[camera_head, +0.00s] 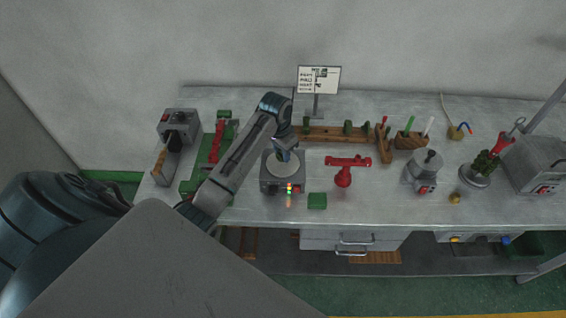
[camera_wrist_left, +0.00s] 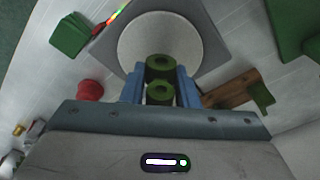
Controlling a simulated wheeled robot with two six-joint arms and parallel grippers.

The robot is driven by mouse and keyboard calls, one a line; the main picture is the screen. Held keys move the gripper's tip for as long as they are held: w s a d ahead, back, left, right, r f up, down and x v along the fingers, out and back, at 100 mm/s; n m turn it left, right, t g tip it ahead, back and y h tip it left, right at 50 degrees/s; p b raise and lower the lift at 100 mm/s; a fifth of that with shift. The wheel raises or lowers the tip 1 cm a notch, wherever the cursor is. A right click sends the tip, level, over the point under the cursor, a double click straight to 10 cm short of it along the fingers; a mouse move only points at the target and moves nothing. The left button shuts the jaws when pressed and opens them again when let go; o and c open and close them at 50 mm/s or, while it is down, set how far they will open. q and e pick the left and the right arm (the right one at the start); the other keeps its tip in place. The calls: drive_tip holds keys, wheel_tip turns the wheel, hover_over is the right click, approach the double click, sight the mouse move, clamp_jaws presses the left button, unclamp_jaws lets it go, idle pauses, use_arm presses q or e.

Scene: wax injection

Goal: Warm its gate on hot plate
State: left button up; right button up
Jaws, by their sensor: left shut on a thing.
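The hot plate (camera_head: 267,187) is a grey box with a pale round top and lit green and red lights on its front. Its pale disc also shows in the left wrist view (camera_wrist_left: 195,35). My left gripper (camera_head: 286,152) is over the disc, pointing down. In the left wrist view its blue fingers (camera_wrist_left: 160,82) are shut on a green wax piece (camera_wrist_left: 158,66) with two round, ring-like ends. The piece appears over the near part of the disc; I cannot tell whether it touches it. In the head view the piece is mostly hidden by the gripper.
A green block (camera_head: 317,201) and a red stand (camera_head: 343,178) are right of the hot plate. A wooden rack (camera_head: 335,133) with green pieces is behind. A grey pot (camera_head: 424,170) stands farther right. A green fixture with a red bar (camera_head: 217,143) is left, behind my arm.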

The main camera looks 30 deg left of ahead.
use_arm(q)
drive_tip(key=shift+f, duration=0.45)
idle(0.3)
drive_tip(key=shift+f, duration=0.1)
idle(1.6)
drive_tip(key=shift+r, duration=3.1)
